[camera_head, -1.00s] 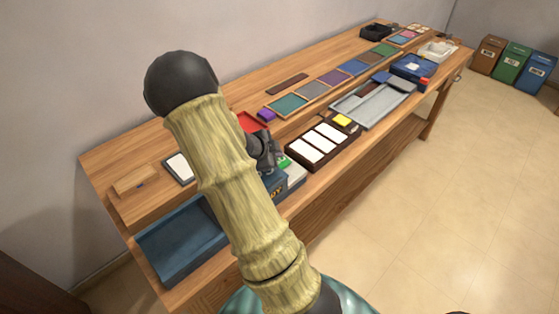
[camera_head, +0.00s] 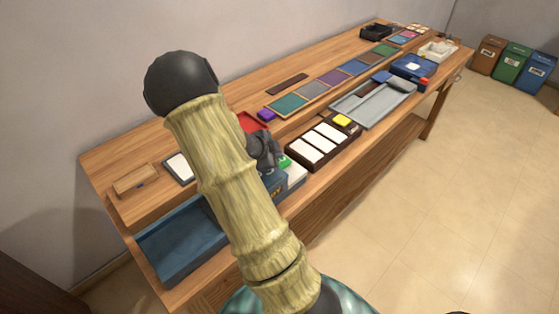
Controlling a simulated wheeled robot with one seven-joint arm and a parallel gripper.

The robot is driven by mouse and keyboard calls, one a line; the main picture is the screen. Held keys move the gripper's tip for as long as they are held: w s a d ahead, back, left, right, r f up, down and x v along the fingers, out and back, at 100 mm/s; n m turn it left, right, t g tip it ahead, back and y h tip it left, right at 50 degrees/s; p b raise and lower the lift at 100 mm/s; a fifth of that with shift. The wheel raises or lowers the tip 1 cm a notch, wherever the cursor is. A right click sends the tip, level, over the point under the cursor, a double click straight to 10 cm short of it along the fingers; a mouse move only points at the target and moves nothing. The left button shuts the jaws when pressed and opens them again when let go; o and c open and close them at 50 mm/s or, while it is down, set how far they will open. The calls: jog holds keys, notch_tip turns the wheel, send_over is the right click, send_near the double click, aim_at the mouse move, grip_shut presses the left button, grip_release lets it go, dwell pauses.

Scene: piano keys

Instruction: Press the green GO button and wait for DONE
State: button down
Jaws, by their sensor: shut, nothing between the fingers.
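The green GO button (camera_head: 285,162) shows as a small green patch on a pale box (camera_head: 297,174), just right of my gripper. Part of the button is hidden. A blue panel (camera_head: 276,184) with small yellow lettering sits on the front of this box. The lettering is too small and too covered to read. My dark grey gripper (camera_head: 268,164) is shut and empty, close beside the green button at its left. I cannot tell whether it touches the button. My arm covers the left side of the box.
A dark box with three white keys (camera_head: 319,144) and a yellow button (camera_head: 342,120) stands right of the GO box. A blue tray (camera_head: 180,245) lies left of my arm. A grey tray (camera_head: 372,104) and a row of coloured tiles lie farther along the wooden bench.

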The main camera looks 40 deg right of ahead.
aim_at(280, 163)
jog(key=shift+s+a+f, duration=0.15)
jog(key=shift+f, duration=0.3)
jog(key=shift+s+a+f+b, duration=0.15)
jog(key=shift+f+b, duration=0.3)
jog(key=shift+b, duration=0.05)
jog(key=shift+s+a+f+b, duration=0.15)
jog(key=shift+f+b, duration=0.25)
jog(key=shift+b, duration=0.1)
dwell(0.6)
jog(key=shift+s, duration=0.15)
jog(key=shift+f, duration=0.1)
dwell(0.5)
jog(key=r+p, duration=0.2)
jog(key=w+p, duration=0.1)
jog(key=shift+d+r+p, duration=0.25)
jog(key=shift+r+p, duration=0.1)
jog(key=shift+r, duration=0.05)
jog(key=shift+r+p, duration=0.75)
jog(key=shift+r, duration=0.2)
jog(key=shift+r+p, duration=0.3)
jog(key=shift+d, duration=0.15)
